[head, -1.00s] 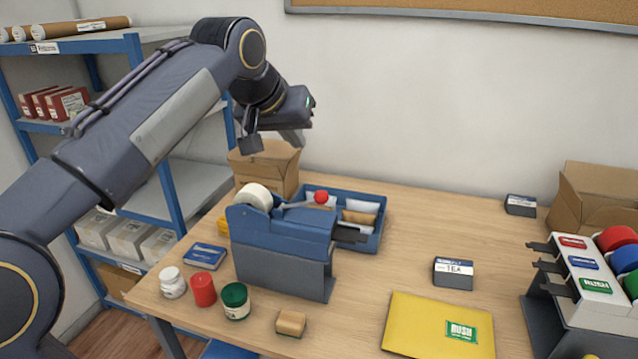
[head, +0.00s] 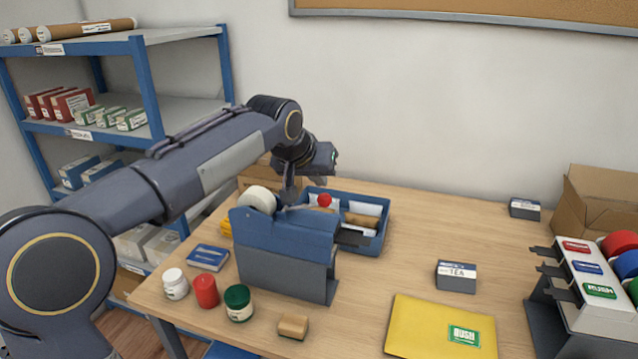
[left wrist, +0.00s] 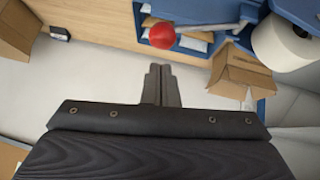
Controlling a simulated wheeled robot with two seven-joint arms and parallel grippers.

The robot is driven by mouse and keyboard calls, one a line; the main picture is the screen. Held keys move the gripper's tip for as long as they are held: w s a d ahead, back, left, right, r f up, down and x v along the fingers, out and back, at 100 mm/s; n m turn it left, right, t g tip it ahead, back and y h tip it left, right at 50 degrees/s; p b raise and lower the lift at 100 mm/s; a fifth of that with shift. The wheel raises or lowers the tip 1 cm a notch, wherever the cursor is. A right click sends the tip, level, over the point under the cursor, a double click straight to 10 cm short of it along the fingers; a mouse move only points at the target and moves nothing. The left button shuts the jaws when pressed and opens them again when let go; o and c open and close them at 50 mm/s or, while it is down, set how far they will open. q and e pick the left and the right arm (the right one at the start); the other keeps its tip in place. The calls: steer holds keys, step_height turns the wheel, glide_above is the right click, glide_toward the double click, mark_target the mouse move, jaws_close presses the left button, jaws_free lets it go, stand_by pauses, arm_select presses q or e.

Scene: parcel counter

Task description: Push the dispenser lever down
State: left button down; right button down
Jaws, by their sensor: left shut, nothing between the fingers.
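The blue and grey tape dispenser (head: 285,265) stands on the wooden table with a white roll (head: 258,200) at its back. Its lever ends in a red knob (head: 324,200), which sits above the dispenser's top. The red knob also shows in the left wrist view (left wrist: 162,35), just beyond the fingertips. My left gripper (head: 290,198) is shut and empty, pointing down near the lever, left of the knob. Its closed fingers also show in the left wrist view (left wrist: 160,75). They look apart from the knob; contact with the lever bar cannot be told. My right gripper is out of view.
A blue tray (head: 375,240) with envelopes lies behind the dispenser. A cardboard box (left wrist: 240,75) stands behind too. Jars (head: 238,303), a red cylinder (head: 206,292) and a small tan block (head: 293,326) are in front. A yellow envelope (head: 420,325) lies to the right.

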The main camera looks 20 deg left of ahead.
arm_select(q)
steer(key=shift+s+d+f, duration=0.1)
steer(key=shift+f, duration=0.65)
steer(key=shift+d+f+y, duration=0.3)
steer(key=shift+d+f, duration=0.05)
steer(key=d+f+y+b, duration=0.1)
steer(key=d+f+m+y+b, duration=0.1)
steer(key=f, duration=0.1)
steer(key=shift+d+f+b, duration=0.1)
steer(key=shift+f+b, duration=0.1)
steer(key=shift+b, duration=0.15)
steer(key=shift+s, duration=0.1)
steer(key=shift+r, duration=0.1)
